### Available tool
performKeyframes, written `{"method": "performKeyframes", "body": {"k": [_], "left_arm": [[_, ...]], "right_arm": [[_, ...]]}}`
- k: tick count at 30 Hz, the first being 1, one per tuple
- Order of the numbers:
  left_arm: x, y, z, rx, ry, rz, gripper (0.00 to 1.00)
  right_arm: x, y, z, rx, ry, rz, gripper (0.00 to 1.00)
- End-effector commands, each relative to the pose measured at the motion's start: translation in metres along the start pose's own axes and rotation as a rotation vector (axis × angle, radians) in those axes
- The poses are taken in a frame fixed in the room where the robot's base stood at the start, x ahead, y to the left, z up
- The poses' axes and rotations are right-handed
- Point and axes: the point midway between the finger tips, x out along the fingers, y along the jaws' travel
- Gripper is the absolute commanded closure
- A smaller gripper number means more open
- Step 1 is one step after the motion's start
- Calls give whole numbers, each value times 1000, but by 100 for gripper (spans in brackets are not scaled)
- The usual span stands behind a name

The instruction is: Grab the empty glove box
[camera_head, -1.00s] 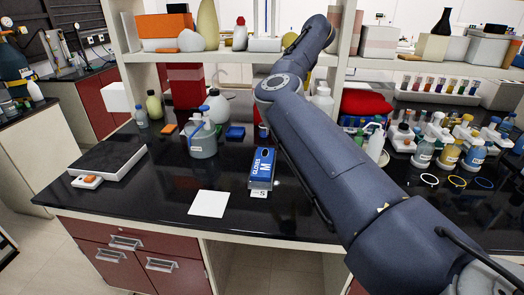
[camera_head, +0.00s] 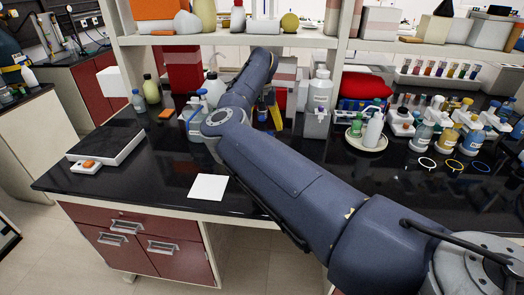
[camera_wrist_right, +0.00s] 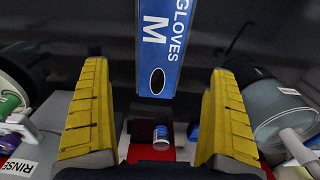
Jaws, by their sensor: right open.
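The glove box, blue with white "GLOVES M" lettering and a dark oval opening, shows in the right wrist view (camera_wrist_right: 157,45). It extends from the top edge to between the fingers. In the head view my arm hides most or all of it. My right gripper (camera_wrist_right: 155,118) is open, its yellow ridged fingers set wide on either side of the box's near end. A gap shows between each finger and the box, so neither appears to touch it. In the head view a yellow finger (camera_head: 276,118) shows just past my right arm. My left gripper is not in view.
A white sheet (camera_head: 208,187) lies near the black counter's front edge. A wash bottle (camera_head: 193,117) stands left of my arm and a large white bottle (camera_head: 318,105) right of it. A scale (camera_head: 106,141) sits at left. Shelf posts rise behind.

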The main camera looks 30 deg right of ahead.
Motion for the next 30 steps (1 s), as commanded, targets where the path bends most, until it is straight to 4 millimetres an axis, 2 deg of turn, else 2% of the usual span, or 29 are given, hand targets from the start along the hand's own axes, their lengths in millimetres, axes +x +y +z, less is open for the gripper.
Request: {"method": "performKeyframes", "body": {"k": [1, 6, 20, 30], "left_arm": [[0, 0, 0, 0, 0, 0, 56], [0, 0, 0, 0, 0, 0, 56], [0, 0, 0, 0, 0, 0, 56], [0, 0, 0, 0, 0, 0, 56]], "right_arm": [[10, 1, 0, 0, -2, 3, 7], [32, 0, 0, 1, -1, 1, 7], [52, 0, 0, 0, 0, 1, 7], [92, -1, 0, 0, 0, 1, 7]]}}
